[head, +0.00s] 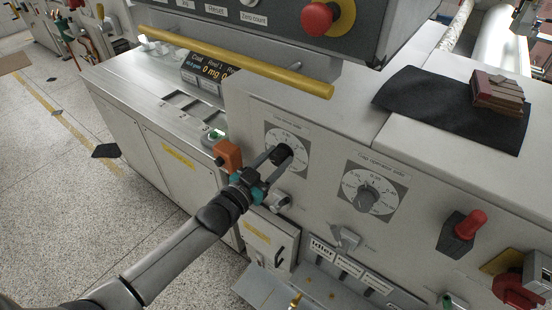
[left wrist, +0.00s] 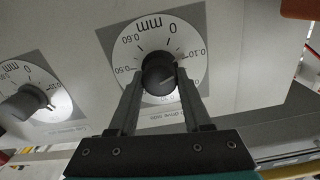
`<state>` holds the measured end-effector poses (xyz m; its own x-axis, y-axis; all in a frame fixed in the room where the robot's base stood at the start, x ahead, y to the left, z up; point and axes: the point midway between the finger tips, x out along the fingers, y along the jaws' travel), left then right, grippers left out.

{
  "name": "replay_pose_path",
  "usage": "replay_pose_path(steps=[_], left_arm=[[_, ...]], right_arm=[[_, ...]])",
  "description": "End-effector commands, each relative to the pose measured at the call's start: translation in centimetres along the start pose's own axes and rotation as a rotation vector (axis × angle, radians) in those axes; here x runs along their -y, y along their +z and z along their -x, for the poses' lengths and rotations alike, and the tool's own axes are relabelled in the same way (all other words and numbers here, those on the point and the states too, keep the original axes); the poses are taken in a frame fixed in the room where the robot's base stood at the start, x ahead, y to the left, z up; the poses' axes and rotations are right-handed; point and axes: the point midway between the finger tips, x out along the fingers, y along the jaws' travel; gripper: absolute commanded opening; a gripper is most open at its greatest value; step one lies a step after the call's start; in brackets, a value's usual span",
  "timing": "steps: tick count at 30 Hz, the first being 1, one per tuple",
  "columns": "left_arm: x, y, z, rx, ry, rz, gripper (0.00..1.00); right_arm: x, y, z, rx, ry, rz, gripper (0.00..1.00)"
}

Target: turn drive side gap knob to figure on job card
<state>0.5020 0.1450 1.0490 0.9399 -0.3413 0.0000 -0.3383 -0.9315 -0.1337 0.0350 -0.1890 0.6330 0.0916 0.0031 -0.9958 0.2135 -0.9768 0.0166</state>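The drive side gap knob (head: 283,155) is a dark round knob on a white dial (head: 299,142) on the machine's front panel. In the left wrist view the knob (left wrist: 159,74) sits between my fingertips, and the dial (left wrist: 150,32) looks upside down. A pale mark at the knob's edge lies near the 0.10 figure. My left gripper (head: 276,161) has one finger on each side of the knob, very close to it. I cannot tell whether both fingers press on it. My right gripper is out of view. I cannot make out a job card.
The operator side gap knob (head: 367,200) is to the right; it also shows in the left wrist view (left wrist: 24,103). A yellow bar (head: 235,62) and a red stop button (head: 318,18) are above. An orange block (head: 228,154) is close left of my gripper. A small lever (head: 279,201) is below.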

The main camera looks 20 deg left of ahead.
Motion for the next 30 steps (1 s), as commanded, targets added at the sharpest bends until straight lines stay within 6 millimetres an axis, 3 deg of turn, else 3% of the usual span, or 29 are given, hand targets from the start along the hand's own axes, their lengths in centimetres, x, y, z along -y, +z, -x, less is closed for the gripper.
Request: replay_pose_path(steps=[2,12,23,30], left_arm=[[-0.02,0.01,0.02,0.000,0.000,0.000,0.39],[-0.02,0.01,0.02,0.000,0.000,0.000,0.00],[-0.04,0.00,0.02,0.000,0.000,-0.035,0.00],[-0.07,-0.01,0.02,0.000,-0.001,-0.167,0.00]], right_arm=[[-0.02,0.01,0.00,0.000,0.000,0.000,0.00],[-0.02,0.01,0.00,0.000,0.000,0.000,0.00],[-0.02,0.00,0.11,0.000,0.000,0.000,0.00],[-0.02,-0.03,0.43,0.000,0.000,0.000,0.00]])
